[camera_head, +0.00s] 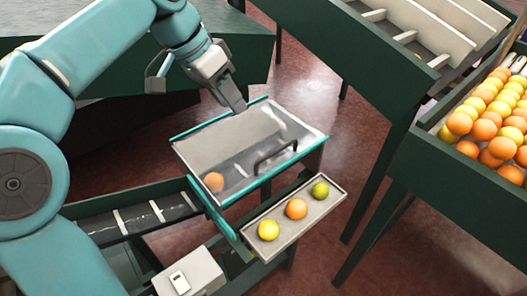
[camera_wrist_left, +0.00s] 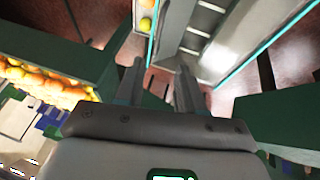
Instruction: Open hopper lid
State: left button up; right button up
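The hopper lid (camera_head: 225,150) is a grey, shiny panel with teal edges and a dark bar handle (camera_head: 275,157) near its right side. It looks closed, lying flat over the hopper. An orange (camera_head: 213,182) shows at its lower left; I cannot tell whether it is seen through the panel. My left gripper (camera_head: 238,104) is just above the far edge of the lid, away from the handle. In the left wrist view its two fingers (camera_wrist_left: 160,85) are apart with nothing between them. My right gripper is in neither view.
A small tray (camera_head: 285,232) with two yellowish fruits and an orange is beside the hopper's near right. A dark chute (camera_head: 130,222) runs off left. A green crate of oranges and yellow fruits (camera_head: 460,175) stands right. A green sorting table (camera_head: 375,65) is behind.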

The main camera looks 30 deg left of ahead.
pick_arm(q)
notch_tip(320, 180, down, 3)
jog(key=w, duration=0.2)
jog(key=b, duration=0.1)
send_near(269, 154)
jog(key=x, duration=0.6)
jog(key=shift+d+f, duration=0.25)
jog(key=shift+f, duration=0.05)
jog(key=shift+w+a+f, duration=0.1)
jog(key=shift+f, duration=0.2)
jog(key=shift+w+f, duration=0.2)
jog(key=shift+w, duration=0.05)
jog(key=shift+s+r, duration=0.1)
jog(key=shift+s, duration=0.05)
jog(key=shift+c, duration=1)
grip_shut()
